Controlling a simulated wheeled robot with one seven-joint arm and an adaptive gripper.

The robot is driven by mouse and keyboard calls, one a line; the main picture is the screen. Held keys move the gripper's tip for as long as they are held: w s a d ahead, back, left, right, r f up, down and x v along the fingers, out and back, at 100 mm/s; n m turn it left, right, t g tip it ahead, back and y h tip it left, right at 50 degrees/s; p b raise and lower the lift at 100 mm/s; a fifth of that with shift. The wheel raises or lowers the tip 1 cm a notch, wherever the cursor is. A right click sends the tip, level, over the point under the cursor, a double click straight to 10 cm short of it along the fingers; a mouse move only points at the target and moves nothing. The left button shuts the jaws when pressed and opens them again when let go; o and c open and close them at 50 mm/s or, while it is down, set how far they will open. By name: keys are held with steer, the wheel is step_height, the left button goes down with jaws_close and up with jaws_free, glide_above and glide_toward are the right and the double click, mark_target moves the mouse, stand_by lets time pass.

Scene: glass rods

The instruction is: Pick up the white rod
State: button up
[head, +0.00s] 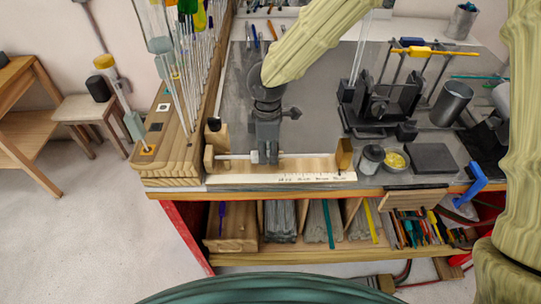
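A thin white rod (239,156) lies level, left to right, on a wooden stand (323,167) at the front edge of the workbench.
A wooden rack (168,140) with several tall upright rods stands close on the left. To the right are a dark clamp stand (385,103), a small jar (371,158), a yellow-filled dish (395,160) and a metal cup (451,102). A lower shelf (330,253) holds more rods.

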jaws_close()
steer(key=shift+r, duration=0.15)
